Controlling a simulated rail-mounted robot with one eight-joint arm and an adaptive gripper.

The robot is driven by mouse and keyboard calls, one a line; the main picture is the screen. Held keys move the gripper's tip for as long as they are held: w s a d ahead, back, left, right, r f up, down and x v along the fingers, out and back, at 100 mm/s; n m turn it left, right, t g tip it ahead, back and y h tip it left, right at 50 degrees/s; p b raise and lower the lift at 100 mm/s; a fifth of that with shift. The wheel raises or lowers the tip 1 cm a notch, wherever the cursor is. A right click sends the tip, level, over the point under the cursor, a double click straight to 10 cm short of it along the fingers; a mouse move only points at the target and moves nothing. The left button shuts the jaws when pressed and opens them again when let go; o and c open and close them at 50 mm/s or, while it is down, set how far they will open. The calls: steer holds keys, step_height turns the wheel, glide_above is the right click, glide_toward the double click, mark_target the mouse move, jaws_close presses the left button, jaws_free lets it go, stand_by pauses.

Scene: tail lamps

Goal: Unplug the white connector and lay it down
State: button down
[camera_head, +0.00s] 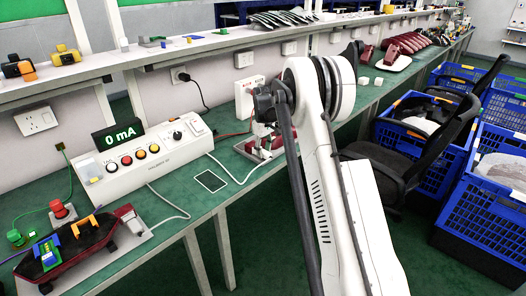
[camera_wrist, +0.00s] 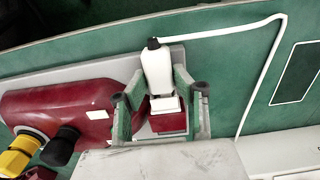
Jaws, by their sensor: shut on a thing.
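The white connector (camera_wrist: 157,70) sits between my gripper's fingers (camera_wrist: 158,88) in the wrist view, with a black end and a white cable (camera_wrist: 235,30). My gripper is shut on it. Below its lower end is a white piece on a small red block (camera_wrist: 168,123); I cannot tell whether the connector is still seated there. Left of it lies a red tail lamp (camera_wrist: 60,108) with yellow and black plugs, on a light grey plate (camera_wrist: 88,69). In the head view my gripper is over the far lamp station (camera_head: 262,146); my arm hides part of it and the connector.
A white test box (camera_head: 150,160) with buttons and a 0 mA display (camera_head: 118,135) stands left of my gripper. Another red lamp (camera_head: 70,246) is at the front left. A dark rectangle (camera_head: 211,181) marks bare bench. Blue crates (camera_head: 487,205) and a chair stand right.

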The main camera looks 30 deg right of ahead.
steer(key=shift+s, duration=0.3)
steer(key=shift+s+d, duration=0.2)
steer(key=shift+s, duration=0.1)
steer(key=shift+s+d+b, duration=0.25)
steer(key=shift+s+b, duration=0.1)
steer(key=shift+s, duration=0.45)
steer(key=shift+s+d, duration=0.25)
steer(key=shift+s, duration=0.45)
